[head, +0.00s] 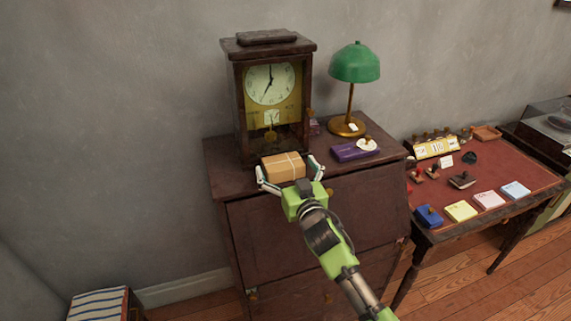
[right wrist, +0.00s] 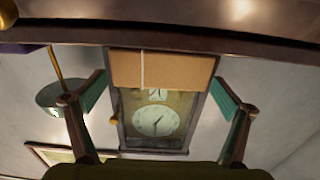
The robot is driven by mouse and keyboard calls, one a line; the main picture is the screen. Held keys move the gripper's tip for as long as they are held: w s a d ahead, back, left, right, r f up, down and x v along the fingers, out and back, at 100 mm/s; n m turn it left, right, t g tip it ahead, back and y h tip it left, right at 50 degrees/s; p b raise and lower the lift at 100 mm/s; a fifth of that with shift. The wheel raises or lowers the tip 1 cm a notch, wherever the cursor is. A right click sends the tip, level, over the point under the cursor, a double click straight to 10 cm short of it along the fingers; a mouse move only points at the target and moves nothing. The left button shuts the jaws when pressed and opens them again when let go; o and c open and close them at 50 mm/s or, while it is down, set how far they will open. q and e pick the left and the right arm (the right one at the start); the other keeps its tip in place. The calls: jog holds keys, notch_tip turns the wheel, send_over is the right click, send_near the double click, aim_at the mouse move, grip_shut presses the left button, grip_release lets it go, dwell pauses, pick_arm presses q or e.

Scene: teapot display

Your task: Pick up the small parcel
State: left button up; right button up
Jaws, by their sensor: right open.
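The small parcel (head: 283,167) is a brown box tied with pale string. It lies on top of the dark wooden cabinet (head: 222,180), in front of the clock. My right gripper (head: 287,172) is open at the cabinet's front edge, with one finger on each side of the parcel. In the right wrist view, the picture is upside down and the parcel (right wrist: 185,71) sits between the two spread fingers (right wrist: 165,95), with gaps at both sides. My left gripper is not in view.
A wooden clock (head: 270,85) stands close behind the parcel. A green lamp (head: 354,65) and a purple case (head: 350,151) are to its right. A red-topped table (head: 480,180) with stamps and paper pads stands at the right. A striped item (head: 98,303) is at lower left.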

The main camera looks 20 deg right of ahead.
jog(key=shift+w, duration=1.2)
jog(key=c, duration=1.3)
jog(key=shift+c, duration=0.2)
jog(key=shift+r, duration=0.1)
